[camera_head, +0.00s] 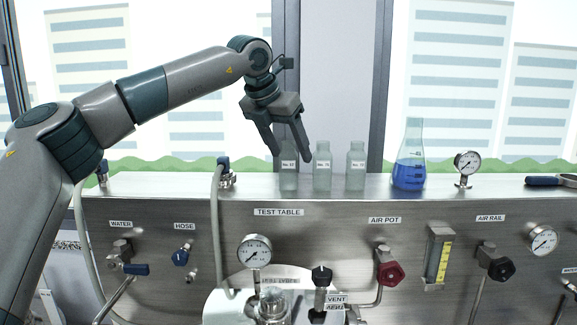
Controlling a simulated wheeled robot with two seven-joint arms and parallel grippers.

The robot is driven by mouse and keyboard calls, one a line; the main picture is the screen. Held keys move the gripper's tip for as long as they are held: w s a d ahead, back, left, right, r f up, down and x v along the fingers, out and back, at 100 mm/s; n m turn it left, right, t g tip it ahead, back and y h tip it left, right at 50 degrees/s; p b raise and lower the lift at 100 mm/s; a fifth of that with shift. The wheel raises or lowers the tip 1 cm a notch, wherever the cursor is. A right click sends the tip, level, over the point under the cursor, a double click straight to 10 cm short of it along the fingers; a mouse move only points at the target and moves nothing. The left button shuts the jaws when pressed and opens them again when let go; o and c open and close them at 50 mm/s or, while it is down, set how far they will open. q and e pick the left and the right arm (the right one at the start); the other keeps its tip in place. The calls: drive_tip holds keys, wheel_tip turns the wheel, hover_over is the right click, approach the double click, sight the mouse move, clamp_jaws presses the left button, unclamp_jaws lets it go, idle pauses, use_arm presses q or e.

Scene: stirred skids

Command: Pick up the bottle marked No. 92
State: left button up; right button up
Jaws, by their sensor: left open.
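Three small clear bottles with white labels stand upright in a row on the steel ledge: the left bottle (289,180), the middle bottle (322,180) and the right bottle (355,180). The label numbers are too small to read for sure, so I cannot tell which one is No. 92. My left gripper (291,158) points down, open, with its fingertips on either side of the left bottle's upper part in the picture. I cannot tell whether they touch it. The bottle's top is partly hidden by the gripper. My right gripper is not in view.
A flask with blue liquid (409,175) and a gauge (467,164) stand to the right on the ledge (437,184). A hose (216,215) rises at the left. The front panel carries valves, gauges and a red knob (389,274).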

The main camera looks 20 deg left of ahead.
use_arm(q)
drive_tip(key=shift+c, duration=0.2)
drive_tip(key=c, duration=1.1)
drive_tip(key=shift+o, duration=0.2)
drive_tip(key=shift+r, duration=0.15)
drive_tip(key=shift+r, duration=0.3)
wheel_tip(320, 180, up, 8)
drive_tip(key=shift+f+b, duration=0.1)
drive_tip(key=shift+b, duration=0.8)
drive_tip(key=shift+r, duration=0.65)
